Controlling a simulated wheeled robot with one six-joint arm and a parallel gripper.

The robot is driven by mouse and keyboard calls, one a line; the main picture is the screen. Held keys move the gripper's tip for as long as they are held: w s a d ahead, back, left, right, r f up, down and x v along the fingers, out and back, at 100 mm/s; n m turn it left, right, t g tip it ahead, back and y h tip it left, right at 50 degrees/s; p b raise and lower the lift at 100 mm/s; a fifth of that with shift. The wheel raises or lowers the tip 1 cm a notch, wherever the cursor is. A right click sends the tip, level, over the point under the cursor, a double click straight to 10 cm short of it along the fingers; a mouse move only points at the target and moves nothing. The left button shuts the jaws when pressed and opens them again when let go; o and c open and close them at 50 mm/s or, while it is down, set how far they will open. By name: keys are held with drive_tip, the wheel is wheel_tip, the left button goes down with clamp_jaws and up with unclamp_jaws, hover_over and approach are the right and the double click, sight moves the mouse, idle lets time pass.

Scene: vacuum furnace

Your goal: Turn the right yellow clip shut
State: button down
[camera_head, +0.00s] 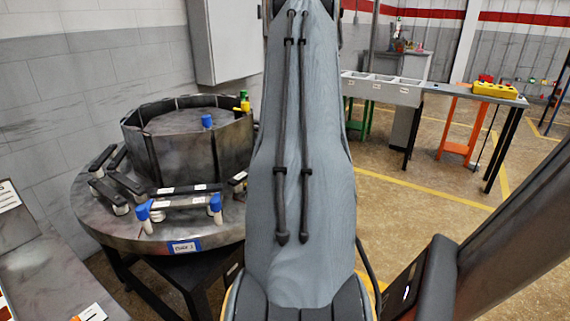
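A dark round furnace part (147,158) with an upright ring of panels stands on a round grey metal table (125,232) at the left. A yellow clip (245,105) shows at the far right of the ring, with a green piece at its top. It is small here and partly beside my arm, so I cannot tell whether it is open or shut. My gripper is not in view.
Dark bars with white and blue ends (183,202) lie on the round table's front. A grey cabinet (222,40) hangs on the wall behind. A long bench (440,90) with a yellow block (495,90) stands at the right. Open floor lies between.

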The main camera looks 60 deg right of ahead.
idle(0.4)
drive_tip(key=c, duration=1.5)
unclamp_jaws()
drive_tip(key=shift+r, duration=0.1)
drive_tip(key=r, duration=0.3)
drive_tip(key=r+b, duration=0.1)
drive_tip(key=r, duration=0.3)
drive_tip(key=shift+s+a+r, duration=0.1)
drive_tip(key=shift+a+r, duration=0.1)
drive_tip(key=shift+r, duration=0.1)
